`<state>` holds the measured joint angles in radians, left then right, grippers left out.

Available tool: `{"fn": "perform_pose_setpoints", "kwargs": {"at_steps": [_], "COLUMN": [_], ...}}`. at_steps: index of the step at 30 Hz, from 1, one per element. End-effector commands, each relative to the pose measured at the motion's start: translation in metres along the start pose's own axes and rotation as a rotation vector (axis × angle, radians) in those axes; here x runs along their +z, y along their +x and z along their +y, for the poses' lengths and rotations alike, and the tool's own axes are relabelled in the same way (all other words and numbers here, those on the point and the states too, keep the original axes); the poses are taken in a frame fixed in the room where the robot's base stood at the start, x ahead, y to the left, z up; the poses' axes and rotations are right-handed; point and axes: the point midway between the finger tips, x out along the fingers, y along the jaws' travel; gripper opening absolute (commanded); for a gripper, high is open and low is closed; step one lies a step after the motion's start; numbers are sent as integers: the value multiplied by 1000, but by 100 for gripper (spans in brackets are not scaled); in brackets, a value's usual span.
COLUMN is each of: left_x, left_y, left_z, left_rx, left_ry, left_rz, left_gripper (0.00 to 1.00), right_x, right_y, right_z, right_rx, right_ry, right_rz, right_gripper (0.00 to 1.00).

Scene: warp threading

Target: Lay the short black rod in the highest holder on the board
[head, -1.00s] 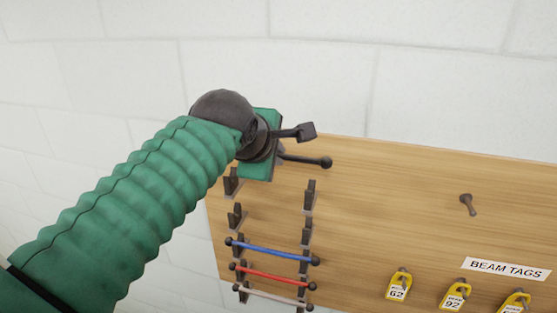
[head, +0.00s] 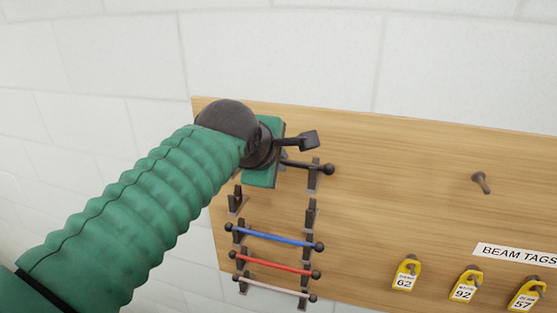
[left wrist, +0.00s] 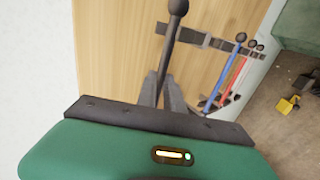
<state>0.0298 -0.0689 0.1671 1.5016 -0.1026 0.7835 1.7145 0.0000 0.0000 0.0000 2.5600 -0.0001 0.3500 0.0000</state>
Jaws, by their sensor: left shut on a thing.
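My left gripper (head: 283,162) is in front of the upper left of the wooden board (head: 400,160), shut on the short black rod (head: 301,164). The rod's knobbed right end sticks out beside the right bracket of the highest holder (head: 313,180). In the left wrist view the rod (left wrist: 171,45) runs up from between the fingers (left wrist: 163,78) and crosses in front of a dark bracket (left wrist: 195,38). I cannot tell whether it touches the bracket. The hand hides the rod's other end and the highest holder's left bracket. My right gripper is not in view.
The holder below (head: 238,202) is empty. Lower holders bear a blue rod (head: 275,238), a red rod (head: 277,263) and a whitish rod (head: 277,287). A bare peg (head: 481,182) and yellow tags (head: 406,273) under a BEAM TAGS label (head: 515,253) are at the right.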

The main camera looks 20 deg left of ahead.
Motion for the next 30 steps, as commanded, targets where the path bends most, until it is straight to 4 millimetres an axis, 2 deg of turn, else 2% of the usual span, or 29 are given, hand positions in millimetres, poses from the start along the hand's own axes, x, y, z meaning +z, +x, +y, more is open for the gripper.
{"fn": "perform_pose_setpoints", "kwargs": {"at_steps": [22,23,24,28,30], "left_x": [0,0,0,0,0], "left_y": [5,5,5,5,5], "left_z": [-7,-7,-7,-7,-7], "left_rx": [0,0,0,0,0], "left_ry": [0,0,0,0,0], "left_rz": [0,0,0,0,0], "left_gripper": [0,14,19,36,37], "right_x": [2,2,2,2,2], "right_y": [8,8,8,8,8], "right_z": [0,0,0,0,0], "right_rx": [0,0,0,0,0], "right_ry": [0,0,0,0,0], "right_rz": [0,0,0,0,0], "right_gripper": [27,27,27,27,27]}}
